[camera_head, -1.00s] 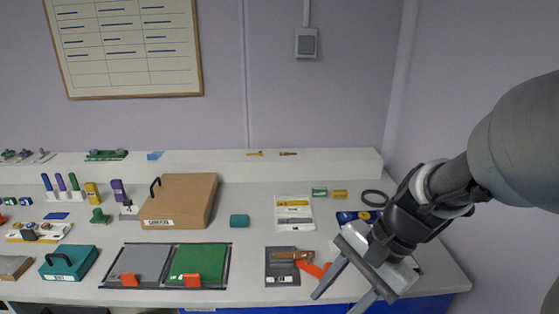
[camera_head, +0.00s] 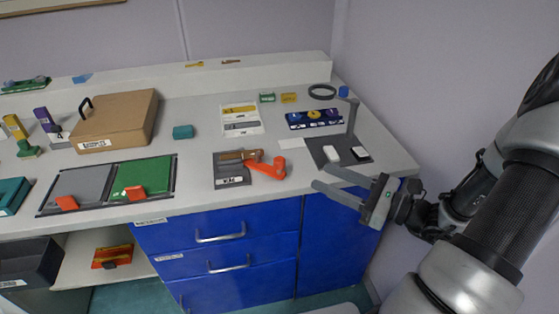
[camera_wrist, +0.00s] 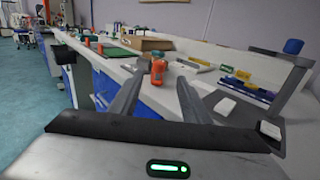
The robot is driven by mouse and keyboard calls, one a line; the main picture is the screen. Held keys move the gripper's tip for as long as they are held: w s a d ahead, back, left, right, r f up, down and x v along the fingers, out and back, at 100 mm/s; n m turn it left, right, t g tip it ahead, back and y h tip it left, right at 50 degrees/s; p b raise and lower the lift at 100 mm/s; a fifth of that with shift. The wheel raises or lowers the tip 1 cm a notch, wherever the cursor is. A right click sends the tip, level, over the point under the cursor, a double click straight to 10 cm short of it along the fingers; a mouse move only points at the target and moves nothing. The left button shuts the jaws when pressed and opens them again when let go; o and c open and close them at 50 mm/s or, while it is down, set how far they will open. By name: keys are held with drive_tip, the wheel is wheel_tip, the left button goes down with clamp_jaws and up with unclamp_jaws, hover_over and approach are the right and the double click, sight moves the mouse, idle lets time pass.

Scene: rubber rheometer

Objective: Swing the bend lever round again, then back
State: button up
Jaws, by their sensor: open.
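The bend lever (camera_head: 268,169) is orange, with an upright knob at its right end. It sticks out to the right from a grey bending plate (camera_head: 221,170) near the bench's front edge. A brown-handled piece (camera_head: 236,155) lies on that plate. My gripper (camera_head: 321,176) is open and empty, right of the lever and apart from it, with fingers pointing left toward it. In the wrist view, the lever's orange end (camera_wrist: 158,70) shows beyond and between my two finger tips (camera_wrist: 159,79). The lever's pivot is hidden there.
Right of the lever, a dark stand (camera_head: 331,150) with an upright post and blue knob (camera_head: 343,91) rises behind my fingers. A blue tray (camera_head: 303,119) stands behind. Blue drawers (camera_head: 225,262) are below.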

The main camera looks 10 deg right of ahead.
sight(279, 159)
drive_tip(key=b+x, duration=0.2)
drive_tip(key=x, duration=1.2)
drive_tip(key=shift+w+a+f, duration=0.1)
drive_tip(key=shift+a, duration=0.05)
clamp_jaws()
